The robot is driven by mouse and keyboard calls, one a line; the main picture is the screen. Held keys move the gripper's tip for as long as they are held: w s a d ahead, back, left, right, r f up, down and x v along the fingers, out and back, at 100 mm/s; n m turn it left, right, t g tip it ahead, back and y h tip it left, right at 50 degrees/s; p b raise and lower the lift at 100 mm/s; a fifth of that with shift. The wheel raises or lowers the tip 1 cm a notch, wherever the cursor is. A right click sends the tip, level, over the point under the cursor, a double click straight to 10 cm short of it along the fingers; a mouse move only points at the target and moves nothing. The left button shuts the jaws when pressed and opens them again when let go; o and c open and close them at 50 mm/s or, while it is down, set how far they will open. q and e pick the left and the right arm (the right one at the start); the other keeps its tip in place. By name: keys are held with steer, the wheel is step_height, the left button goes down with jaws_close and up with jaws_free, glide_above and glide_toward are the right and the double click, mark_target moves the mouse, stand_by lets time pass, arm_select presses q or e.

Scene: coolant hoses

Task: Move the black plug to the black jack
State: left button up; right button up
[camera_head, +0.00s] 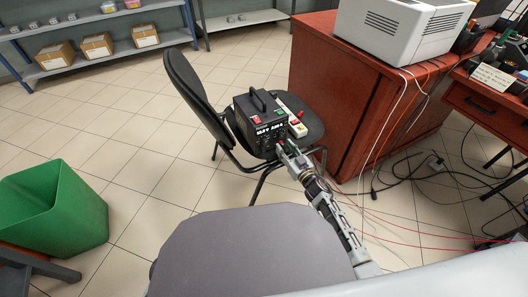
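A black box-shaped device (259,118) with a top handle and a lit display stands on the seat of a black office chair (190,82). Its front panel carries the display and small coloured parts; I cannot make out a black jack among them. My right gripper (284,149) is at the lower right of this front panel, very close to it or touching. Its fingers are too small to tell whether they are open or shut. I cannot make out the black plug; the gripper may hide it. My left gripper is not in view.
A white power strip (293,117) lies beside the device on the seat. A red-brown desk (335,85) with a white printer (402,28) stands right of the chair. Cables (432,172) lie on the floor at right. A green bin (52,210) stands at left. Floor behind the chair is clear.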

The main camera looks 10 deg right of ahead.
arm_select(q)
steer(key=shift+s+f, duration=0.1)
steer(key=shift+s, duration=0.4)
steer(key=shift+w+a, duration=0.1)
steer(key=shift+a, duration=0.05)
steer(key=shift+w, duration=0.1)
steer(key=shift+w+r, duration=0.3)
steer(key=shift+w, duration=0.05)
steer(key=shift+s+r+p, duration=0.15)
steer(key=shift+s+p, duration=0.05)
steer(key=shift+p, duration=0.25)
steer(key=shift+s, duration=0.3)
